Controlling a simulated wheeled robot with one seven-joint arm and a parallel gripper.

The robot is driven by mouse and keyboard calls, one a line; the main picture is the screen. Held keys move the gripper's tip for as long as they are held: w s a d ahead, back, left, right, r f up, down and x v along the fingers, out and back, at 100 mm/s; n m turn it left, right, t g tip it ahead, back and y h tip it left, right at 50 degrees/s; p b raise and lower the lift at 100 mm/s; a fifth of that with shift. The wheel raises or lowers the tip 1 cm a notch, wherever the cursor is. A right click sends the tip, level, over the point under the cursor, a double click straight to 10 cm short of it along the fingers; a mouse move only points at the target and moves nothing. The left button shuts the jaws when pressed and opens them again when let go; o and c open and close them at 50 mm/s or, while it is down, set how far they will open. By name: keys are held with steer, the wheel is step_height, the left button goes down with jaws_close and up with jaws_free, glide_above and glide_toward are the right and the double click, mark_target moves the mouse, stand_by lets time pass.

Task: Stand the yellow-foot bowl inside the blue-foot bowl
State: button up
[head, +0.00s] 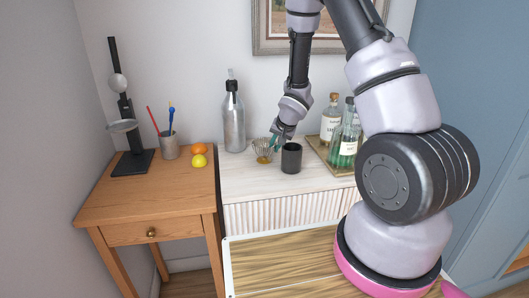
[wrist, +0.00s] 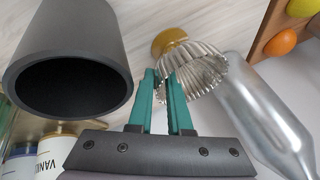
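The yellow-foot bowl (head: 263,148) stands on the pale cabinet top, left of a dark cup. In the wrist view it is a fluted metal bowl (wrist: 207,70) with a yellow foot, its mouth towards my gripper. My gripper (head: 274,138) is at the bowl's right side, near its rim. In the wrist view the two teal fingers of my gripper (wrist: 161,78) are parted by a narrow gap and overlap the near rim in the picture. Contact with the rim cannot be made out. I see no blue-foot bowl in either view.
The dark cup (head: 291,158) stands close to the right of the bowl. A grey metal bottle (head: 234,122) stands behind left. A tray (head: 316,150) with several bottles is at the right. A wooden table (head: 150,190) at the left holds fruit, a pencil cup and a black stand.

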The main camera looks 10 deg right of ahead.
steer(key=shift+c, duration=0.4)
jaws_close()
stand_by(1.0)
